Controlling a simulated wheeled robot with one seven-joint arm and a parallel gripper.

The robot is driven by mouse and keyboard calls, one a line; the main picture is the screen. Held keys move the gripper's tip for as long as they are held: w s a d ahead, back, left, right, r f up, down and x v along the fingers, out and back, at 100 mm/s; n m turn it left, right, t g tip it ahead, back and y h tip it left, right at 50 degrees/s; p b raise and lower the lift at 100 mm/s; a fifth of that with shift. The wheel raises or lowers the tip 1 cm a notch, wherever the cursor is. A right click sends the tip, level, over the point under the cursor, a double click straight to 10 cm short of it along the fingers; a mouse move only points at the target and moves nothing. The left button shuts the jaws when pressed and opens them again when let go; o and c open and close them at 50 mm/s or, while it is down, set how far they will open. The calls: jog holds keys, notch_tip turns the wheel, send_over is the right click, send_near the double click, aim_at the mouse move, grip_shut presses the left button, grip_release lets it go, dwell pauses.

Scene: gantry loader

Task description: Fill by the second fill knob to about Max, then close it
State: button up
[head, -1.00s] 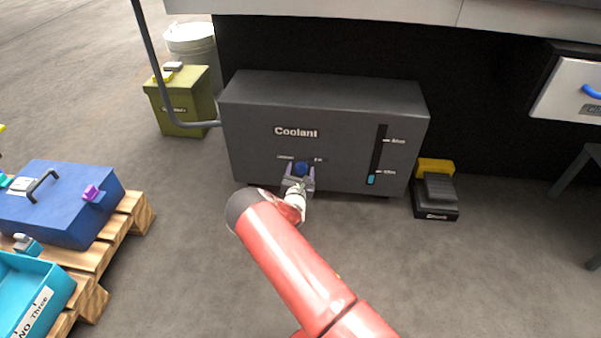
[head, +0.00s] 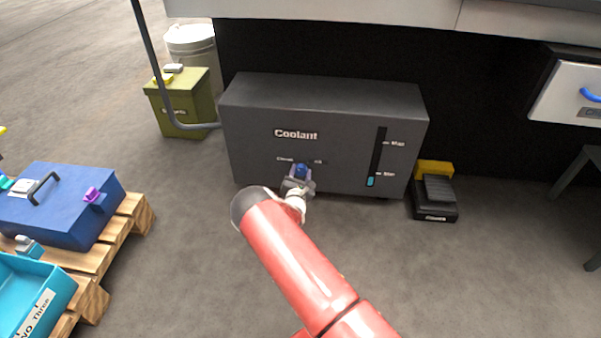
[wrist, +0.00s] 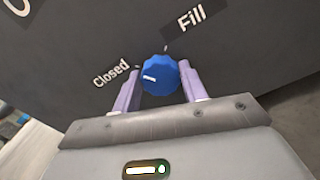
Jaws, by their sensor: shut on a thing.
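The dark grey Coolant tank (head: 255,155) stands on the floor ahead. Its blue fill knob (wrist: 160,76) is on the front face, between the labels Closed and Fill. The knob's white mark points left, toward Closed. My gripper (wrist: 157,82) is shut on the knob, with one purple finger on each side; it also shows in the head view (head: 300,177), partly hidden by my wrist. The level gauge (head: 377,155) at the right of the tank has Max near the top and Min near the bottom. Its cyan level (head: 370,182) is low, by the Min mark. Only one knob shows.
A black foot pedal with a yellow part (head: 437,192) sits right of the tank. An olive box (head: 185,110) and a white bin (head: 190,42) stand behind left. A pallet (head: 125,222) with a blue case (head: 60,205) lies at left. The floor in front is clear.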

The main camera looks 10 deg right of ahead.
jog(key=m+p, duration=0.1)
jog(key=m, duration=0.2)
jog(key=shift+m, duration=0.3)
jog(key=m, duration=0.4)
jog(key=shift+m, duration=0.3)
jog(key=m, duration=0.4)
jog(key=shift+d+f+b, duration=0.1)
jog(key=shift+f+b, duration=0.1)
jog(key=shift+b, duration=0.1)
jog(key=shift+m+b, duration=0.55)
jog(key=shift+m, duration=1.35)
jog(key=shift+s, duration=0.1)
jog(key=o, duration=1)
jog(key=p+v, duration=0.1)
jog(key=v, duration=0.6)
jog(key=shift+s, duration=0.35)
